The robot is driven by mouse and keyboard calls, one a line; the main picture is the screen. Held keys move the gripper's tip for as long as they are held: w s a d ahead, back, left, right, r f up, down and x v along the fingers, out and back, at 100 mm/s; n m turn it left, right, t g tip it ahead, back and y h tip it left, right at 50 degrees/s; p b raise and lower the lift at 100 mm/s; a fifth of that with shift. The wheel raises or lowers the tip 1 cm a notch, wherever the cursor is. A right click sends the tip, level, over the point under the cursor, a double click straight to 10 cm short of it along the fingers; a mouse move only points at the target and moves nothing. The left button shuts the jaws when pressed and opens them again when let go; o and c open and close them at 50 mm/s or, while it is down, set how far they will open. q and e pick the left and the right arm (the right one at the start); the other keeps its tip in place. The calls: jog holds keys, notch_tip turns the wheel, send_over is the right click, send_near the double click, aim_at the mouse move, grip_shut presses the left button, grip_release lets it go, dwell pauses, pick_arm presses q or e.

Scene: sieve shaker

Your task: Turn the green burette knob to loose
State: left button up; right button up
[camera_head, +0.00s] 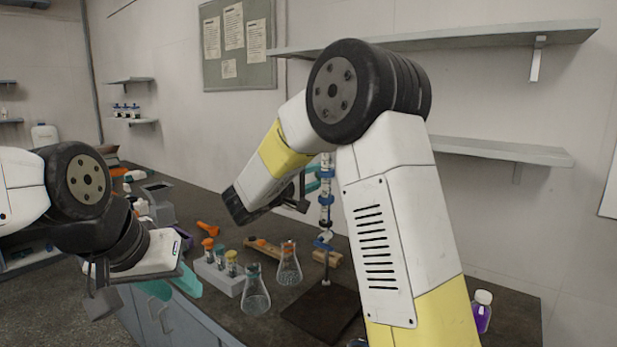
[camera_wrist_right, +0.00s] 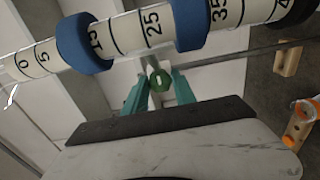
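The burette (camera_head: 326,208) stands upright on its stand, with blue rings and a number scale. It crosses the top of the right wrist view (camera_wrist_right: 130,35), close to the camera. In the head view my right forearm hides much of that gripper. My left gripper (camera_head: 172,285) is open and empty, near the table's left edge.
Two flasks with granular contents (camera_head: 256,295) (camera_head: 289,268) stand left of the dark stand base (camera_head: 318,312). A white rack (camera_head: 222,276) holds several coloured-top vials. An orange scoop (camera_head: 208,228) lies behind. A purple bottle (camera_head: 482,312) stands at right.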

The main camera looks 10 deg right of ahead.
grip_shut()
jog(key=shift+n, duration=2.1)
jog(key=o, duration=0.6)
grip_release()
jog(key=shift+o, duration=0.2)
jog(key=v, duration=0.8)
